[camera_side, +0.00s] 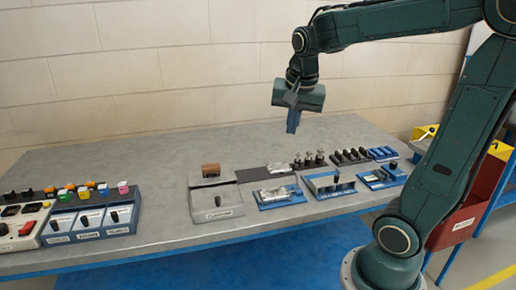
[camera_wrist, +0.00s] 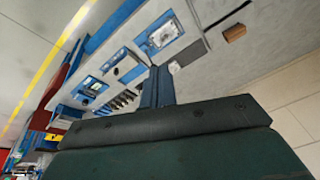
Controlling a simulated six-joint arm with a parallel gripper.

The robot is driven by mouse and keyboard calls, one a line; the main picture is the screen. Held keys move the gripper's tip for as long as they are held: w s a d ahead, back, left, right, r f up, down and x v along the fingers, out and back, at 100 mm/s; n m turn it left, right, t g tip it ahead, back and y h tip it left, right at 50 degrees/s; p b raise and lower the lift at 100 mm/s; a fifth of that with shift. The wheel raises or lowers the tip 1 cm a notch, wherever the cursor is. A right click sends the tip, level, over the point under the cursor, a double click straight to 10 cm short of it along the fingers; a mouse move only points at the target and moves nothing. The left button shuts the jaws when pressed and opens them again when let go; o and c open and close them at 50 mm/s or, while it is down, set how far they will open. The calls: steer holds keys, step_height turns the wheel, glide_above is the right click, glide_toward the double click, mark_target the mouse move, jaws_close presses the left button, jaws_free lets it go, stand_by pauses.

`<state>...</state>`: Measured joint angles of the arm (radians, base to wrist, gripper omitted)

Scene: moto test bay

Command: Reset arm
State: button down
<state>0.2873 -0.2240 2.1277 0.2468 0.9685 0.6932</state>
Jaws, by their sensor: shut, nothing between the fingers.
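My gripper (camera_side: 292,122) is shut and empty. It hangs in the air above the back middle of the grey bench (camera_side: 130,165), pointing down, well clear of everything on the bench. In the wrist view my gripper (camera_wrist: 158,85) shows as blue closed fingers beyond the dark gripper body. My arm reaches in from the right in the side view.
A grey fixture (camera_side: 214,202) with a brown block (camera_side: 211,170) stands mid-bench. Blue trays (camera_side: 330,185) and rows of black-topped parts lie to its right. A control box (camera_side: 22,228) and coloured cubes are at left. A red bin (camera_side: 455,222) stands right, below bench level.

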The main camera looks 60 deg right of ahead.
steer(key=s+a+f+n+t+y, duration=0.1)
steer(key=s+a+n+t+y, duration=0.1)
steer(key=s+a+n, duration=0.7)
steer(key=a+n+t, duration=0.1)
steer(key=a+n, duration=0.2)
steer(key=n, duration=0.1)
steer(key=shift+s+a+f+n, duration=0.2)
steer(key=shift+s+a+n, duration=0.1)
steer(key=shift+s+n, duration=0.1)
steer(key=c, duration=2.1)
jaws_free()
